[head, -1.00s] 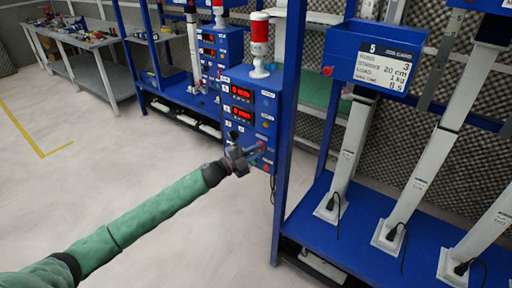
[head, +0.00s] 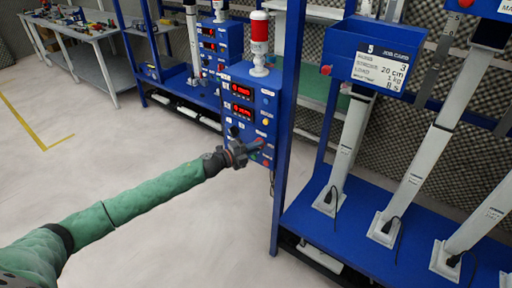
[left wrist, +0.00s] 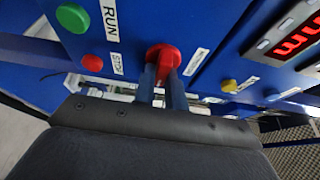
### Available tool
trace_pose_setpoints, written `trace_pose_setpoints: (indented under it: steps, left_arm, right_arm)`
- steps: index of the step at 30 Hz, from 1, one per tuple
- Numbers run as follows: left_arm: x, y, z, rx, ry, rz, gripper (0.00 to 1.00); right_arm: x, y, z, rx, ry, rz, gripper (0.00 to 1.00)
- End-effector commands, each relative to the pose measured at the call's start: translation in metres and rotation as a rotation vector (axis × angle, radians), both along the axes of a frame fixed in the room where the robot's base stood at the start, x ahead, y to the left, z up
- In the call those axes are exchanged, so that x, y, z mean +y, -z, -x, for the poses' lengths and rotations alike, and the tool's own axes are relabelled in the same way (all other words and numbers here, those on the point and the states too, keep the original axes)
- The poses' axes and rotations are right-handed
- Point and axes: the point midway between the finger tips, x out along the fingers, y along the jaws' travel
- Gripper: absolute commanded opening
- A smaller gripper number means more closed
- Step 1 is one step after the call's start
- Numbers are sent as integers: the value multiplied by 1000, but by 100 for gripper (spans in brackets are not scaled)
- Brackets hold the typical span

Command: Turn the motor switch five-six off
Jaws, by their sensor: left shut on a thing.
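The blue control box (head: 252,84) has two red digital displays and a column of coloured knobs and buttons. My left gripper (head: 257,146) is at the lower part of its front face, at the end of the green-sleeved arm. In the left wrist view a round red switch knob (left wrist: 164,55) sits on the blue panel. The two fingers of my left gripper (left wrist: 163,88) are close together on the knob and hide part of it. A green button (left wrist: 72,18) marked RUN and a red button (left wrist: 92,63) marked STOP are to its left. The switch's own label is unreadable. My right gripper is not in view.
A red and white signal lamp (head: 260,40) stands on the box. A blue rack post (head: 287,125) rises just right of it. The floor at left is clear.

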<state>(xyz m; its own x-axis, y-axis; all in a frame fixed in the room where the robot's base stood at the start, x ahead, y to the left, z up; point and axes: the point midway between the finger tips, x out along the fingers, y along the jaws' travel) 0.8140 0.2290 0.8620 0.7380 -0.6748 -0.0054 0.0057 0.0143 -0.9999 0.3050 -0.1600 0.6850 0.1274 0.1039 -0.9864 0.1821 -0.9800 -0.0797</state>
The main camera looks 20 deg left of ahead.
Motion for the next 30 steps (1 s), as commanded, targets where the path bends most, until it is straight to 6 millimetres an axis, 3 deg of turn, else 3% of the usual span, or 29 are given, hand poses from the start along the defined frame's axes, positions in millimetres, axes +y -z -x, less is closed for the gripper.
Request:
trace_pose_setpoints:
  steps: [6, 7, 10, 20, 30]
  left_arm:
    - [-1, 1, 1, 0, 1, 0, 0]
    - [-1, 1, 1, 0, 1, 0, 17]
    - [-1, 1, 1, 0, 1, 0, 35]
    - [1, 1, 2, 1, 0, 1, 35]
    - [31, 4, 35, 3, 0, 0, 35]
  right_arm:
    - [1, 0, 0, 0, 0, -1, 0]
    - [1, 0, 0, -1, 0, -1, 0]
    - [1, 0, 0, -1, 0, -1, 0]
    - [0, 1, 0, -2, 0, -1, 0]
    - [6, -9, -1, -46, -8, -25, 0]
